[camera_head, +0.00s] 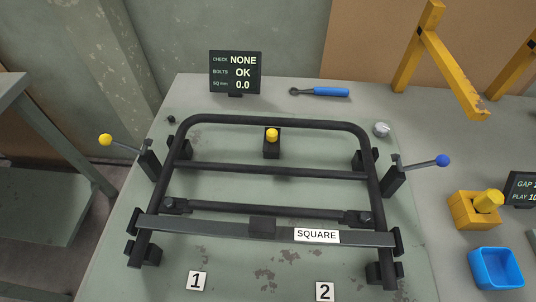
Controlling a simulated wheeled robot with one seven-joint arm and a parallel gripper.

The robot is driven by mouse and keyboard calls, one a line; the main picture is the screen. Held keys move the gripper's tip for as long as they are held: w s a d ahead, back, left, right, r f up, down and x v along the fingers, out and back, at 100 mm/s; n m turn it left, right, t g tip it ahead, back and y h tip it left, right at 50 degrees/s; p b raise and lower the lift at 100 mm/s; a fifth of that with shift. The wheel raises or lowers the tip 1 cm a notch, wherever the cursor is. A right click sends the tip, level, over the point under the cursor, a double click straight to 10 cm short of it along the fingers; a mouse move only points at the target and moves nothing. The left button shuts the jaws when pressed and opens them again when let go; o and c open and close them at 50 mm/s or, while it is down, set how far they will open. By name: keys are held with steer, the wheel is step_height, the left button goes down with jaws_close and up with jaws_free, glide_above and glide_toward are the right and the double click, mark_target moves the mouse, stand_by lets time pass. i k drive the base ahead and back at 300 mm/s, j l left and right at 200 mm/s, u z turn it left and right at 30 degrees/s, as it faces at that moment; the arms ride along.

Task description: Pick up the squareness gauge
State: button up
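A long grey bar (190,226) with a white label reading SQUARE (317,236) lies across the near part of a black tubular frame (270,171). It appears to be the squareness gauge. It has a dark block (262,228) near its middle and black end pieces at both sides. The bar runs nearly level in the picture, its right end slightly lower. Whether it rests on the frame or on holders beside it, I cannot tell. My gripper is not in view.
The frame sits in black holders on a worn grey-green table (230,275). Lever clamps with a yellow knob (105,140) and a blue knob (442,160) stand left and right. A display (235,72) and blue-handled tool (320,92) are behind; a blue bin (495,268) is right.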

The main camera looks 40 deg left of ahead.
mark_target(259, 229)
steer(key=u, duration=1)
